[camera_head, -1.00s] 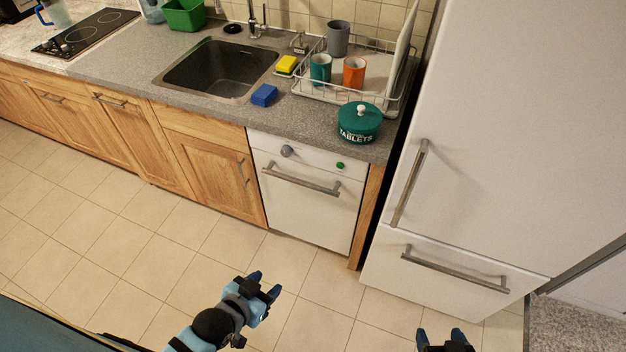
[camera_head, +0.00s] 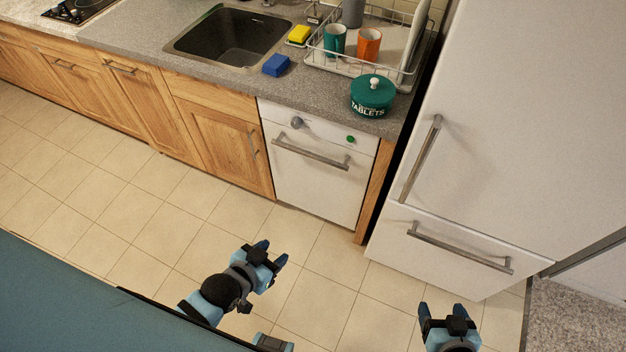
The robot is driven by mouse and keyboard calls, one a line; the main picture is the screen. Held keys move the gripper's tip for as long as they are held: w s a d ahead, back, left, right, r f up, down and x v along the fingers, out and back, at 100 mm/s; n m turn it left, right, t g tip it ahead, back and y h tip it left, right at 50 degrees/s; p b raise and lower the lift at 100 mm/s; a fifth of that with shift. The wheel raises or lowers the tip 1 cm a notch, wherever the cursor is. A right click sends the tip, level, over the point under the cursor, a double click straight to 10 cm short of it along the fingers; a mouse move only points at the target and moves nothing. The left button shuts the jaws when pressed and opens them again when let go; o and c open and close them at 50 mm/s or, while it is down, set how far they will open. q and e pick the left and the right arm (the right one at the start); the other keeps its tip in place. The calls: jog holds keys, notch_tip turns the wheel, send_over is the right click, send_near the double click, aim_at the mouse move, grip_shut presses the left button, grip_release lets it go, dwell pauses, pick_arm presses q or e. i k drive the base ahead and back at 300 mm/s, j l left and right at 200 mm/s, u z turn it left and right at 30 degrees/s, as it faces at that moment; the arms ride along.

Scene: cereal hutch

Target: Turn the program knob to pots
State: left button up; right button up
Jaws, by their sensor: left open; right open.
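The program knob (camera_head: 297,122) is a small round grey knob at the upper left of the white dishwasher's front panel. The dishwasher (camera_head: 318,186) is shut, with a bar handle across its door and a small green button (camera_head: 350,139) at the panel's right. Any program marks around the knob are too small to read. My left gripper (camera_head: 274,254) is open and empty, over the floor in front of the dishwasher and apart from it. My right gripper (camera_head: 443,312) is open and empty, lower right, in front of the fridge drawer.
The white fridge (camera_head: 520,130) with bar handles stands right of the dishwasher. On the counter are a green tablets tub (camera_head: 372,97), a blue sponge (camera_head: 276,65), a sink (camera_head: 228,40) and a dish rack with mugs. The tiled floor (camera_head: 200,225) before the dishwasher is clear.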

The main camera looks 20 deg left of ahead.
aim_at(296, 123)
jog(key=j+z, duration=0.15)
jog(key=j, duration=0.7)
jog(key=j+z, duration=0.2)
jog(key=j, duration=0.65)
jog(key=j+z, duration=0.15)
jog(key=j, duration=0.7)
jog(key=k+j+z, duration=0.1)
jog(key=j+z, duration=0.15)
jog(key=j, duration=0.9)
jog(key=i+j, duration=0.15)
jog(key=i+j+z, duration=0.1)
jog(key=j, duration=0.25)
